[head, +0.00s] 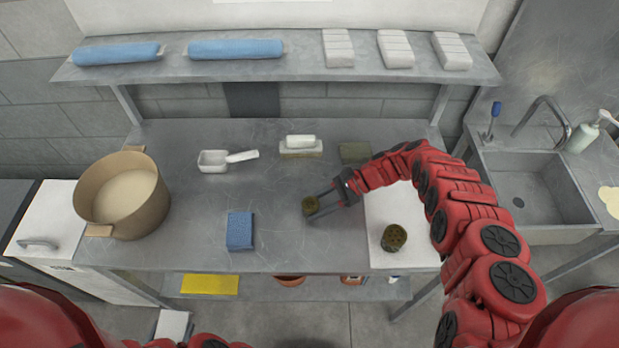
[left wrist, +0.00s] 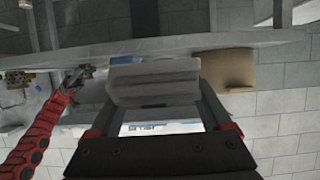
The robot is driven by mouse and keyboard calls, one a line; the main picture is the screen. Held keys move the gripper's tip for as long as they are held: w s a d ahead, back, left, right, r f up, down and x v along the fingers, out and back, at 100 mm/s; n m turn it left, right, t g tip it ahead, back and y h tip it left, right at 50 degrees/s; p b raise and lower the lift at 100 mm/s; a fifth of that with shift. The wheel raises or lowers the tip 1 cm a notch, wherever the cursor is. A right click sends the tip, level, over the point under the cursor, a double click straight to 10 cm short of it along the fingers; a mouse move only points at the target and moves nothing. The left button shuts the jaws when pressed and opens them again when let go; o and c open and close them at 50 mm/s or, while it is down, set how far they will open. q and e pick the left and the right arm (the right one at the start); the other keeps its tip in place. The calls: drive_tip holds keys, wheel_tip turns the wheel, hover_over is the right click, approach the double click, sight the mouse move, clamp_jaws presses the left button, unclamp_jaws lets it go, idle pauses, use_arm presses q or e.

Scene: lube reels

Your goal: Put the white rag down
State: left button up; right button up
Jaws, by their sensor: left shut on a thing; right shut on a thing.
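The white rag (left wrist: 153,80), a folded pale block of cloth, is between the fingers of my left gripper (left wrist: 153,95) in the left wrist view. In the head view the rag (head: 173,325) shows at the bottom left, in front of the table's near edge and clear of the tabletop. The left fingers are hard to see there. My right gripper (head: 322,203) is shut on a small dark round reel (head: 310,205) low over the middle of the table (head: 190,215). A second dark reel (head: 395,238) stands on a white mat (head: 385,210) at the right.
A tan pot (head: 122,195) stands at the left. A blue sponge (head: 240,231), a white scoop (head: 214,161), a white block on a pale pad (head: 300,149) and a green pad (head: 355,152) lie on the table. A shelf (head: 290,68) holds blue rolls and white cloths. A sink (head: 535,195) is at right.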

idle(0.6)
use_arm(q)
drive_tip(key=w+a, duration=0.1)
drive_tip(key=w, duration=0.5)
drive_tip(key=w+a+r, duration=0.1)
drive_tip(key=w+a, duration=0.1)
drive_tip(key=w, duration=0.5)
drive_tip(key=w+a, duration=0.1)
drive_tip(key=w, duration=0.5)
drive_tip(key=shift+w+a+r, duration=0.2)
drive_tip(key=shift+w+a, duration=0.05)
drive_tip(key=shift+a, duration=0.05)
drive_tip(key=w+d+r, duration=0.5)
drive_tip(key=w, duration=0.2)
hover_over(202, 233)
wheel_tip(202, 233, down, 5)
drive_tip(key=shift+r, duration=0.2)
drive_tip(key=shift+f, duration=2.5)
